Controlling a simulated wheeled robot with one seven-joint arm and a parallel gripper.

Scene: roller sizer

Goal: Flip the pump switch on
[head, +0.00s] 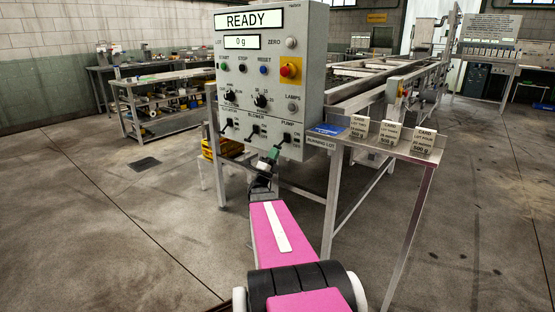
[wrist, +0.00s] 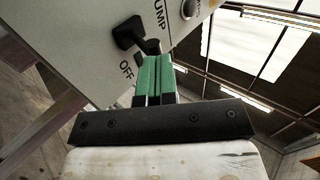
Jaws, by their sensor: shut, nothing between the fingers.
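The pump switch (head: 287,138) is on the lower right of the grey control panel (head: 208,106), below the PUMP label and beside the ON and OFF marks. In the wrist view the black pump switch (wrist: 128,34) juts from the panel near the word OFF. Its lever tip is close to my fingertips; I cannot tell whether they touch. The lever's exact setting is unclear. My gripper (head: 274,154) has green fingertips and is just below and left of the switch. In the wrist view my gripper (wrist: 153,76) is shut with its fingers together, empty.
Other black levers, including the blower switch (head: 254,130), sit to the left on the panel. A red emergency knob (head: 290,70) is above. A narrow metal shelf with several cards (head: 390,134) stands right of the panel. Open floor lies in front and left.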

